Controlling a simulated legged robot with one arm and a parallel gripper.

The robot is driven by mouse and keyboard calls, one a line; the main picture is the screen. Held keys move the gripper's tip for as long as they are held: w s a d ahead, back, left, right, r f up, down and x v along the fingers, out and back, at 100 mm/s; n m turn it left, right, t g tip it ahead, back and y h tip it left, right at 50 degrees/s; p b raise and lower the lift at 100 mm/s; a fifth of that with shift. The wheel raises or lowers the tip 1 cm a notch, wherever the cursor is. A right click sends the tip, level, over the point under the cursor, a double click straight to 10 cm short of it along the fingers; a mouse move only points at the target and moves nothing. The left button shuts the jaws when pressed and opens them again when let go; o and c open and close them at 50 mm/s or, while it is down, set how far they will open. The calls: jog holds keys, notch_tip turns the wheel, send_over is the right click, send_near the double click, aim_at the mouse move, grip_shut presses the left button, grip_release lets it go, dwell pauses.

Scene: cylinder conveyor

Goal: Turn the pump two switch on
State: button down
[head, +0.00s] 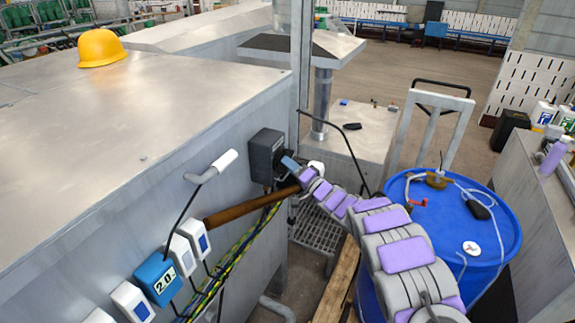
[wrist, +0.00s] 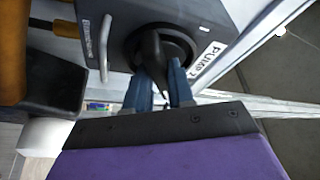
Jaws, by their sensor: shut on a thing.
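The pump switch is a dark grey box (head: 264,157) on the side wall of the large metal cabinet. In the wrist view the grey box (wrist: 98,42) carries a round black rotary knob (wrist: 153,46) with a raised grip. A white label (wrist: 207,58) beside the knob reads "PUMP" and a character I cannot make out for certain. My gripper (wrist: 167,88) has its two blue fingers on either side of the knob's grip and is shut on it. In the head view my gripper (head: 290,164) reaches the box's right side; the knob is mostly hidden there.
A brown pipe (head: 250,205) and several cables run below the box. A white-ended handle (head: 226,159) sticks out at its left. White and blue boxes (head: 157,278) line the cabinet's lower wall. A blue drum (head: 440,240) stands right of my arm. A yellow helmet (head: 101,48) lies on top.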

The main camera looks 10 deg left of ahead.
jog(key=n+g+y+b, duration=0.1)
jog(key=n+y+b, duration=0.1)
jog(key=n, duration=0.3)
jog(key=n+g+y+b, duration=0.1)
jog(key=n+g+b, duration=0.1)
jog(key=n, duration=0.3)
jog(key=n+g+y+b, duration=0.2)
jog(key=n+b, duration=0.1)
jog(key=n, duration=0.3)
jog(key=shift+w+d+f+y, duration=0.3)
jog(key=shift+w, duration=0.05)
jog(key=shift+r+n, duration=0.15)
jog(key=shift+n, duration=0.15)
jog(key=c, duration=1.1)
grip_release()
jog(key=shift+o, duration=0.2)
jog(key=shift+d, duration=0.1)
